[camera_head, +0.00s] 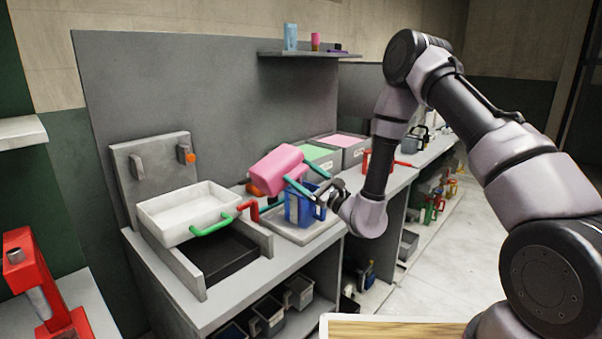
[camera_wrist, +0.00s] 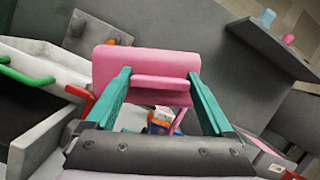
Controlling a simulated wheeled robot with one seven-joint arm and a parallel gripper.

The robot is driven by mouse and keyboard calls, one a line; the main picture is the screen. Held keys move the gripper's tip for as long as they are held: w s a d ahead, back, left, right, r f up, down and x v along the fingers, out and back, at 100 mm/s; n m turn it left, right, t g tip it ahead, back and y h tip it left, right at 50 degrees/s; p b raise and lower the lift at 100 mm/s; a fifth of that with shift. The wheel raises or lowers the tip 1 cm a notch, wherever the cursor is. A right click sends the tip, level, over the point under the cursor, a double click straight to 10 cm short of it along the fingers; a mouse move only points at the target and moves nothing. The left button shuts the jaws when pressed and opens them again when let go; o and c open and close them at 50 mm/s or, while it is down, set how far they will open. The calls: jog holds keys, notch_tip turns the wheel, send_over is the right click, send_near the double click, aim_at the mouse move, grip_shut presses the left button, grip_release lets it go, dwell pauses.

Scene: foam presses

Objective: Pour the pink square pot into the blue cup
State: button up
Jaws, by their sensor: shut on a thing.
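The pink square pot (camera_head: 277,170) is in my gripper (camera_head: 303,179), raised and tipped over on its side just above and left of the blue cup. In the wrist view the pot (camera_wrist: 145,65) lies across the tips of my teal fingers (camera_wrist: 158,82), which are shut on it. The blue cup (camera_head: 304,208) stands upright on a grey tray on the counter, partly hidden by my fingers. The pot's opening and any contents flowing out cannot be made out.
A white pan with a green handle (camera_head: 186,212) sits in the grey press at left. A red handle (camera_head: 255,209) and an orange thing (camera_head: 256,189) are close to the pot. Bins with green (camera_head: 312,153) and pink (camera_head: 343,141) tops stand behind. A shelf (camera_head: 308,54) hangs above.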

jog(key=shift+w+d+f+m+t+h, duration=0.1)
jog(key=shift+f+m+t+h, duration=0.2)
jog(key=shift+m, duration=0.45)
jog(key=shift+d+f+m+t+h, duration=0.1)
jog(key=shift+f+m+t, duration=0.3)
jog(key=shift+m, duration=0.35)
jog(key=shift+w+f+m, duration=0.1)
jog(key=shift+f+m, duration=0.2)
jog(key=shift+m, duration=0.3)
